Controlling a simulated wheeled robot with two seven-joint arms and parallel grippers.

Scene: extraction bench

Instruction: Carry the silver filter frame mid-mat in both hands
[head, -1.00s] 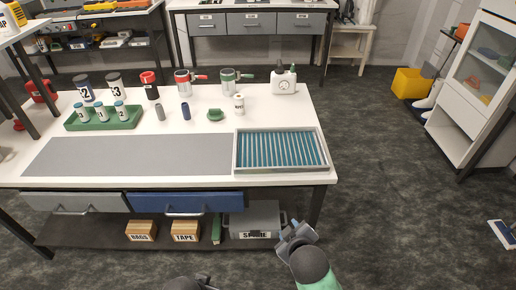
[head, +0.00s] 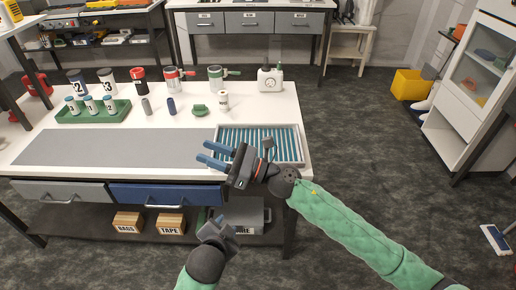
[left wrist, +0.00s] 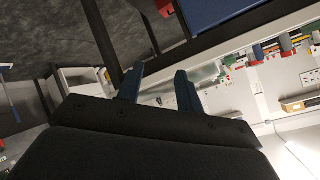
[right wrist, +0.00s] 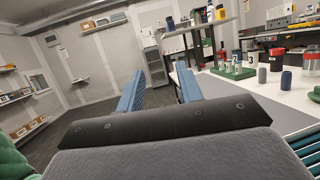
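The silver filter frame (head: 302,146), with teal pleats (head: 283,140), lies on the bench just right of the grey mat (head: 110,148). My right gripper (head: 202,151) is open and empty, over the frame's front left part in the head view, fingers pointing left. It hides that part; I cannot tell whether it touches. Its two spread fingers show in the right wrist view (right wrist: 158,85), with teal pleats at the lower right. My left gripper (head: 217,222) is low in front of the bench. Its fingers stand apart and empty in the left wrist view (left wrist: 158,75).
A green tray (head: 95,116) with small jars, larger containers, a green piece (head: 199,110) and a white canister (head: 270,78) stand behind the mat. The mat is bare. A blue drawer (head: 165,195) and grey drawer (head: 60,191) are under the bench front.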

